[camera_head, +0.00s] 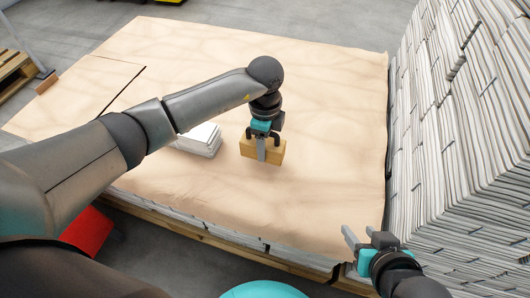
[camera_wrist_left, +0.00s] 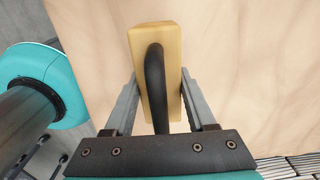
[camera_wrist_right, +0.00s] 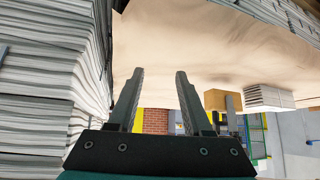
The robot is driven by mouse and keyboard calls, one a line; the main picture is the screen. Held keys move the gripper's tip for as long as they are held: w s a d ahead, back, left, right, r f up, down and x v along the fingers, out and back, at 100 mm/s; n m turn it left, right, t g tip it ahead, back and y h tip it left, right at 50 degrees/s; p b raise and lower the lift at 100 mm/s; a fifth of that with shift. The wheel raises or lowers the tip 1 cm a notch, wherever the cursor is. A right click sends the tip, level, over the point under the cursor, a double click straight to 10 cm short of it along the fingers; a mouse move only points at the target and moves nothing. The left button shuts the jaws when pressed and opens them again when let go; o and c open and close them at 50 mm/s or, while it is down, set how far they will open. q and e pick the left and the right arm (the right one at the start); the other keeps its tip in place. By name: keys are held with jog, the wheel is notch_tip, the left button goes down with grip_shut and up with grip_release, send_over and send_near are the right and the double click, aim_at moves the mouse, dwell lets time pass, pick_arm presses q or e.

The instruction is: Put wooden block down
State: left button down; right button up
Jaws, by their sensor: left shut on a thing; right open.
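The wooden block (camera_head: 273,149) is at the middle of the paper-covered pallet top (camera_head: 310,100), to the right of a small newspaper stack. My left gripper (camera_head: 262,154) is over it from above. In the left wrist view the light wooden block (camera_wrist_left: 172,40) with its black curved handle (camera_wrist_left: 155,90) lies between the two fingers (camera_wrist_left: 157,95), which are shut on it. I cannot tell whether the block touches the paper. My right gripper (camera_head: 357,236) is open and empty past the pallet's front right edge; its fingers (camera_wrist_right: 157,85) stand apart in the right wrist view.
A small newspaper stack (camera_head: 200,139) lies left of the block. Tall newspaper stacks (camera_head: 470,130) rise along the right side, close to my right gripper. Another wooden piece (camera_head: 47,84) lies at the far left edge. The paper right of the block is clear.

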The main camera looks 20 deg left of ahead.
pick_arm(q)
notch_tip(320, 180, down, 2)
jog(key=shift+f+b, duration=0.15)
jog(key=shift+b, duration=0.4)
pick_arm(e)
jog(key=shift+w+a+f+t+y, duration=0.1)
jog(key=shift+w+a+t+y, duration=0.15)
jog(key=shift+w+a+t, duration=0.25)
jog(key=shift+w+a+f+t+y, duration=0.1)
jog(key=shift+w+a+t+y, duration=0.25)
jog(key=shift+a, duration=0.3)
pick_arm(q)
jog(key=shift+f, duration=0.55)
pick_arm(e)
jog(key=shift+w+a+r+t+y, duration=0.15)
jog(key=shift+a+r+t+y, duration=0.2)
jog(key=shift+a+t, duration=0.35)
pick_arm(q)
jog(key=shift+f+b, duration=0.1)
jog(key=shift+b, duration=0.2)
jog(key=shift+c, duration=1.1)
grip_release()
jog(key=shift+f, duration=0.1)
pick_arm(e)
jog(key=shift+a, duration=0.1)
